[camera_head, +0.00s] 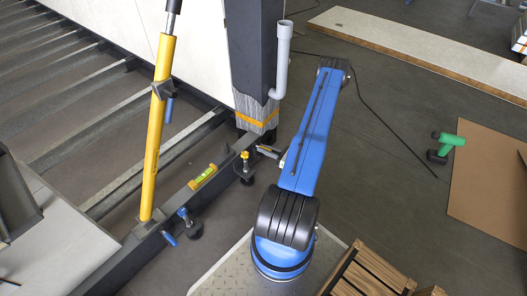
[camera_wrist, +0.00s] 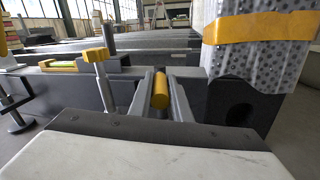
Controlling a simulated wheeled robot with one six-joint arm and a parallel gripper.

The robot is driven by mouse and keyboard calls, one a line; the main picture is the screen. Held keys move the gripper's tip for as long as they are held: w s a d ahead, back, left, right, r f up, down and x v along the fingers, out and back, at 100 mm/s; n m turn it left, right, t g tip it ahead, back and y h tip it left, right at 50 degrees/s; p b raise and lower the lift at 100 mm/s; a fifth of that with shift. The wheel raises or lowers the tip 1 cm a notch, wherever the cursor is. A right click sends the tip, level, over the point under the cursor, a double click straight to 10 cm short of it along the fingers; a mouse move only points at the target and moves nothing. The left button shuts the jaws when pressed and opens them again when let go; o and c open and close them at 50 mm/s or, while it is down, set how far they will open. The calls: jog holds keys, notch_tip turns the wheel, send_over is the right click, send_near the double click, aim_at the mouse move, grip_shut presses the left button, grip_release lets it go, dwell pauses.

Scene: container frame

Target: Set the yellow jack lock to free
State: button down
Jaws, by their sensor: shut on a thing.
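A small yellow cylindrical grip (camera_wrist: 161,92), apparently the yellow jack lock's handle, lies between the two grey fingers of my gripper (camera_wrist: 161,80) in the wrist view. The fingers are shut on it, one on each side. In the head view my gripper (camera_head: 268,151) is at the foot of the dark post, just right of the yellow-topped jack (camera_head: 245,168). The jack's yellow top on a pale stem also shows left of my fingers in the wrist view (camera_wrist: 95,55). The lock's mount and its setting cannot be made out.
The dark post (camera_head: 254,50) has grey wrapping and an orange strap. A yellow spirit level (camera_head: 203,177) lies on the frame beam left of the jack. A jack with blue handles (camera_head: 183,213) and a yellow prop (camera_head: 158,120) stand farther left. Floor on the right is mostly open.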

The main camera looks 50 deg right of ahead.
jog(key=shift+w+d+n+g+y, duration=0.55)
jog(key=shift+d+n+g+y, duration=0.1)
jog(key=shift+n+g+y, duration=1.2)
jog(key=shift+w+d+n+g+y, duration=0.6)
jog(key=shift+n+g+y, duration=1)
jog(key=shift+y, duration=0.35)
jog(key=shift+w+d+n+g+y, duration=0.55)
jog(key=shift+d+n+g+y, duration=0.1)
jog(key=shift+n+g+y, duration=1.15)
jog(key=c, duration=1.6)
grip_release()
jog(key=shift+c, duration=0.2)
jog(key=shift+d, duration=0.1)
jog(key=v, duration=1.7)
jog(key=shift+f, duration=0.2)
jog(key=shift+d, duration=0.15)
